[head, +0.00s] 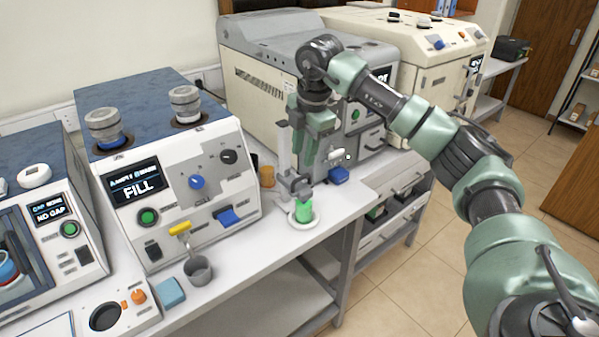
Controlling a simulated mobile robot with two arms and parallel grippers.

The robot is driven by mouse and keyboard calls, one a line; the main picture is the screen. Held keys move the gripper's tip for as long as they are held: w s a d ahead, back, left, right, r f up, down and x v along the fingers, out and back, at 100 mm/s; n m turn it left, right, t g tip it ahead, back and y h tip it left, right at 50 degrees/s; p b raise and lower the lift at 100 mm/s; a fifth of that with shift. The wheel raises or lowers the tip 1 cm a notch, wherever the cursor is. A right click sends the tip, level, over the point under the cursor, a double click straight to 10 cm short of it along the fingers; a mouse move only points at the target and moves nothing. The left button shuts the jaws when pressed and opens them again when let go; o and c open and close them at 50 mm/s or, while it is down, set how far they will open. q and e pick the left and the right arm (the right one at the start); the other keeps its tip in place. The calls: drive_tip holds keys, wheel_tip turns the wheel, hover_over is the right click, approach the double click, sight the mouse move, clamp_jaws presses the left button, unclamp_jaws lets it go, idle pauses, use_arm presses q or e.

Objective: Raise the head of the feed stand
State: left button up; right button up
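The feed stand stands on the white bench in the middle of the head view, with a pale upright column (284,150) and a grey head (298,187) low on it. A green container (304,211) sits directly below the head on a round white base (303,223). My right gripper (304,174) points down from the wrist above, beside the column and close to the head. Its fingertips are small and partly hidden, so I cannot tell whether they touch or grip the head. My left gripper is out of view.
A machine with a FILL screen (139,188) stands left of the stand. A large grey machine (270,60) stands close behind my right gripper. A grey cup (198,270), a blue block (170,292) and an amber jar (267,176) are on the bench. The bench edge is right of the stand.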

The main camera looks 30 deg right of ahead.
sight(299, 180)
drive_tip(key=f, duration=0.2)
drive_tip(key=w+f+p, duration=0.1)
drive_tip(key=f, duration=0.2)
drive_tip(key=f+p, duration=0.1)
drive_tip(key=f, duration=0.1)
drive_tip(key=shift+w+a+f, duration=0.15)
drive_tip(key=shift+w+f, duration=0.1)
drive_tip(key=shift+w, duration=0.05)
clamp_jaws()
drive_tip(key=shift+r, duration=0.1)
idle(1.0)
